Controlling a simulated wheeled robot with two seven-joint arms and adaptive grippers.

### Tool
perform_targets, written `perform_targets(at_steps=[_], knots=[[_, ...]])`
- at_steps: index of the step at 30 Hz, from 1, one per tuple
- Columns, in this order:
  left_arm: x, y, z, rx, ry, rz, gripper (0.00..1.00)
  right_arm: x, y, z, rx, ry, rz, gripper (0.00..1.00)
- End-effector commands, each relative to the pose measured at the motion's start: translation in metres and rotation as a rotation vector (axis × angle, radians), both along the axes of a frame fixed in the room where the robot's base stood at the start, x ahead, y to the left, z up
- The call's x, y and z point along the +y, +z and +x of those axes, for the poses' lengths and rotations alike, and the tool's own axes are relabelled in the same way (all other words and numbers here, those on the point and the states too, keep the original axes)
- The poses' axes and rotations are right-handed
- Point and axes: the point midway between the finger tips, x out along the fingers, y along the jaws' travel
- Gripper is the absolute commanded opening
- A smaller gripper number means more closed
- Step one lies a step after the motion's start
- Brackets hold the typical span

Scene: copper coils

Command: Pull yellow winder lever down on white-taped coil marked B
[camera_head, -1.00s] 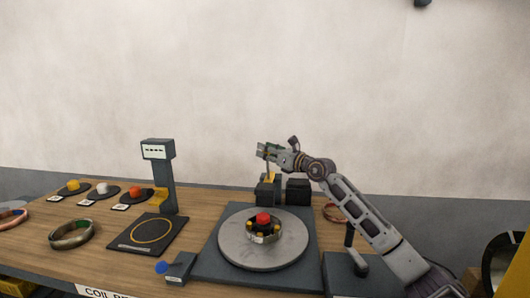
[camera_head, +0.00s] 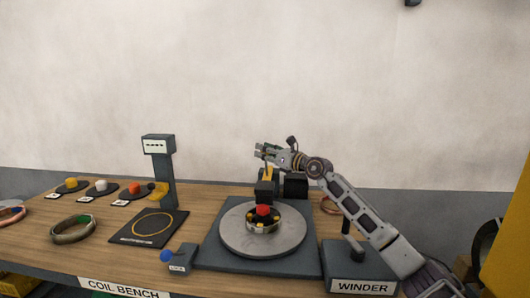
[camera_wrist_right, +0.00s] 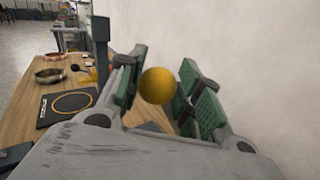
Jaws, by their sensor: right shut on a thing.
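My right gripper (camera_head: 262,152) reaches in from the right above the back of the winder. It is shut on the yellow lever, whose round knob (camera_wrist_right: 158,86) sits between the green finger pads in the right wrist view. The lever's yellow stem (camera_head: 268,173) rises upright or nearly so from a dark block. On the grey winder turntable (camera_head: 235,237), a ring-shaped coil (camera_head: 263,228) surrounds the hub under a red knob. Its tape and any letter are too small to make out. My left gripper is not in view.
A coil (camera_head: 73,229) lies on the bench left of the dark scale (camera_head: 160,172), and another (camera_head: 10,214) is at the far left edge. A blue knob (camera_head: 166,256) stands in front of the winder. Yellow, white and red pieces sit on dark discs at the back left.

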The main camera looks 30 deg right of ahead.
Motion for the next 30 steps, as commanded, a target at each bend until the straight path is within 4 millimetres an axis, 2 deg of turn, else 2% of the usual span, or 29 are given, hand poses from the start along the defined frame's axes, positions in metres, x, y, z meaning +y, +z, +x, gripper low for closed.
perform_targets(at_steps=[1, 3, 4, 8, 22, 30], knots=[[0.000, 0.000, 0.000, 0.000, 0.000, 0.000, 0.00, 0.002, -0.007, 0.001, 0.014, 0.005, 0.006, 0.00], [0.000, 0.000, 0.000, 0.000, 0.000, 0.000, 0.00, 0.002, -0.007, 0.001, 0.014, 0.005, 0.006, 0.00], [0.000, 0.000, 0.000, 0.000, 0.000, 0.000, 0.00, 0.002, -0.007, 0.001, 0.014, 0.005, 0.006, 0.37], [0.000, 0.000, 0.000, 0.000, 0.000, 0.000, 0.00, 0.002, -0.006, 0.001, 0.011, 0.005, 0.004, 0.54], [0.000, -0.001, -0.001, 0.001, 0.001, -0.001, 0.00, 0.001, 0.001, 0.000, 0.003, 0.003, 0.001, 0.54], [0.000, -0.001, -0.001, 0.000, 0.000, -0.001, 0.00, 0.001, 0.019, 0.000, -0.001, 0.003, 0.001, 0.54]])
